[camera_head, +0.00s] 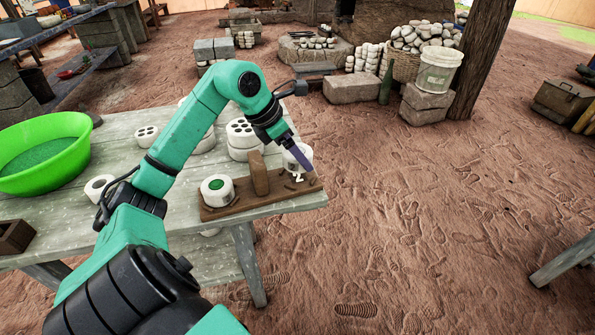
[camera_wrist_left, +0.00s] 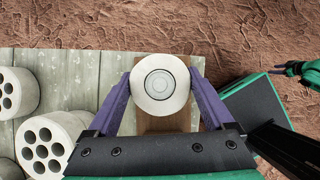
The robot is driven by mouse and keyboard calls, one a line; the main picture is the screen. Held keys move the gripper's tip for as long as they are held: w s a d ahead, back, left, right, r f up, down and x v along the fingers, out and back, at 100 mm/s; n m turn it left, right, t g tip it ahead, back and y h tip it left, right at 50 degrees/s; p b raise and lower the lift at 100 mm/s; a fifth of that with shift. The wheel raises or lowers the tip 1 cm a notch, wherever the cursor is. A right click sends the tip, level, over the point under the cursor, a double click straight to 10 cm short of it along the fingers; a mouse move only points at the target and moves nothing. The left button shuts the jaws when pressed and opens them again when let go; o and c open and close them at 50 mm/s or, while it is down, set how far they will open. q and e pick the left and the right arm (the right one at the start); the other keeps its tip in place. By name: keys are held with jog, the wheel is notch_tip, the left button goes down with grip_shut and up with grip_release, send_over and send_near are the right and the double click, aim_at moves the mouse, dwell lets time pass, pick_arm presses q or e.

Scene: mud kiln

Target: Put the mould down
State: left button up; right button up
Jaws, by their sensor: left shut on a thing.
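My left gripper (camera_head: 297,158) has its purple fingers closed around a white round mould (camera_head: 291,163) at the right end of a brown board (camera_head: 240,203). In the left wrist view the fingers grip both sides of the mould (camera_wrist_left: 160,84), seen from above with a pale ringed centre. The board (camera_wrist_left: 165,122) shows beneath it. The mould is just behind a white "2" mark; I cannot tell whether it touches the board. A white cylinder with a green top (camera_head: 217,190) stands at the board's left end, and a brown block (camera_head: 259,173) stands between them.
The board lies at the right end of a pale wooden table (camera_head: 130,222). White cylinders with holes (camera_head: 241,133) stand behind it, and a green basin (camera_head: 42,153) sits at the left. Open dirt ground lies to the right.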

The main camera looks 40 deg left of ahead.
aim_at(297, 165)
pick_arm(q)
jog(key=shift+f, duration=2)
pick_arm(e)
jog(key=shift+w+a+r, duration=0.15)
jog(key=shift+w+r, duration=0.25)
jog(key=shift+w, duration=0.2)
pick_arm(q)
jog(key=shift+b, duration=0.35)
jog(key=o, duration=1.4)
jog(key=shift+c, duration=0.2)
pick_arm(e)
jog(key=shift+w, duration=0.1)
pick_arm(q)
jog(key=shift+r, duration=0.1)
jog(key=v, duration=1.2)
